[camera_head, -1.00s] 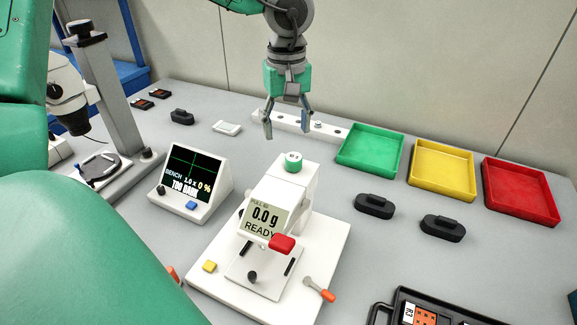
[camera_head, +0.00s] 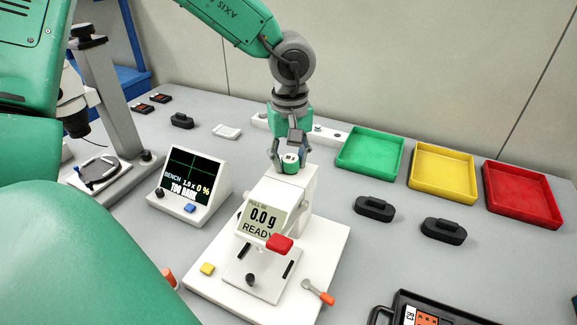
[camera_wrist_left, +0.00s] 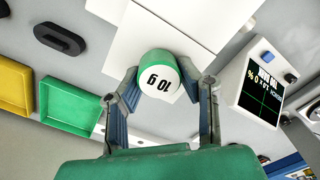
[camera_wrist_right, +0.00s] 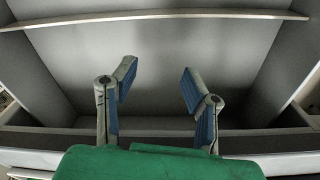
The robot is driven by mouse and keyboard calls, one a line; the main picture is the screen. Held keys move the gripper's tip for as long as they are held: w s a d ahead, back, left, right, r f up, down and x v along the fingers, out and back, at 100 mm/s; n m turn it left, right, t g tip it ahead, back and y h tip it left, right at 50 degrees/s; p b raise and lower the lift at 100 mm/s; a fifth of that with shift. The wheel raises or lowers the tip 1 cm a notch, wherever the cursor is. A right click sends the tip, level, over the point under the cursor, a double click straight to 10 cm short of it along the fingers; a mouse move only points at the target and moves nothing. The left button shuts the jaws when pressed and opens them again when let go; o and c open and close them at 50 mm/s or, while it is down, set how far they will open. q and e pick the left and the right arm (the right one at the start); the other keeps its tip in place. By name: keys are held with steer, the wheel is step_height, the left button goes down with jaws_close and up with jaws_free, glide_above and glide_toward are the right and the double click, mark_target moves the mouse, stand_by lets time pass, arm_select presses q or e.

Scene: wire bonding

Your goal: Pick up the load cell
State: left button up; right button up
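The load cell (camera_head: 291,162), a short green and white cylinder marked "10 g", sits upright on top of the white pull tester (camera_head: 287,190). In the left wrist view the load cell (camera_wrist_left: 158,80) shows between my left gripper's fingertips. My left gripper (camera_head: 292,168) points down over it, open, with one finger on each side. I cannot tell whether either finger touches it. My right gripper (camera_wrist_right: 158,80) is open and empty in the right wrist view, facing a grey shelf-like recess.
Green (camera_head: 369,150), yellow (camera_head: 442,172) and red trays (camera_head: 522,195) stand at the back right. A white strip (camera_head: 325,135) lies behind the tester. A bench display (camera_head: 192,184) stands left of it. Two black holders (camera_head: 374,208) sit to its right.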

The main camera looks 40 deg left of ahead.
arm_select(q)
steer(key=shift+d+r, duration=0.1)
steer(key=shift+d, duration=0.25)
jaws_close()
steer(key=shift+d, duration=0.2)
steer(key=shift+a, duration=0.2)
